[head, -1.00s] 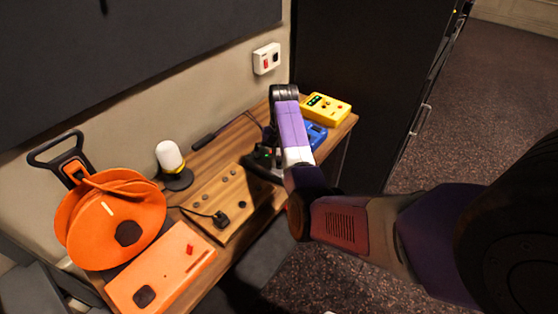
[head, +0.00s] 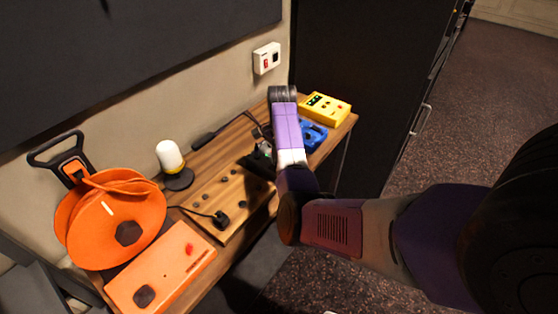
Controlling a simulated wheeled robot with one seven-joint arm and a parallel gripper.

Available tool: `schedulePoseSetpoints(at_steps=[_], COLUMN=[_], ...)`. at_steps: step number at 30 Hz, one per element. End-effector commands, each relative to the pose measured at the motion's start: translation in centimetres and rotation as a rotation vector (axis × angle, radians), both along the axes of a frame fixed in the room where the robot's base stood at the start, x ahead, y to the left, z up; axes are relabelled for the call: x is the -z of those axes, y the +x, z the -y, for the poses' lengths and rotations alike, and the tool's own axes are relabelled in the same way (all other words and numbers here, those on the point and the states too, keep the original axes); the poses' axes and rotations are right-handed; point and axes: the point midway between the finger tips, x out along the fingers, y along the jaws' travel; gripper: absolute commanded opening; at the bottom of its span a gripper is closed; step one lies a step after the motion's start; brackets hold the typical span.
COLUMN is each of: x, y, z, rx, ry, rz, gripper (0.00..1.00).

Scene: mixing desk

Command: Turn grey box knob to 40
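I cannot clearly make out a grey box or its knob in the head view; my purple and white arm covers that part of the desk. A small dark shape (head: 262,157) with a pale green spot shows just left of my arm, at the far end of the wooden panel. I cannot tell whether it is my gripper, the grey box, or both together. The fingertips and any contact with a knob are not visible.
A wooden panel (head: 207,190) with several small knobs and a black plug lies mid-desk. Beyond my arm are a blue device (head: 313,135) and a yellow box (head: 326,107). A white-domed lamp (head: 170,158), an orange reel (head: 112,225) and an orange box (head: 165,270) stand left.

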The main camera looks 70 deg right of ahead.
Motion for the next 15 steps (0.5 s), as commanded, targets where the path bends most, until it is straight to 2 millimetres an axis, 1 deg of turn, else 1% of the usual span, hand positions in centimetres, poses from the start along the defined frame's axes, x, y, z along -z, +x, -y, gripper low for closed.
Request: schedulePoseSetpoints(at_steps=[15], x=[-0.11], y=[0.06], z=[0.05], rx=[0.033], ry=[-0.002], rz=[0.001], gripper=[0.00])
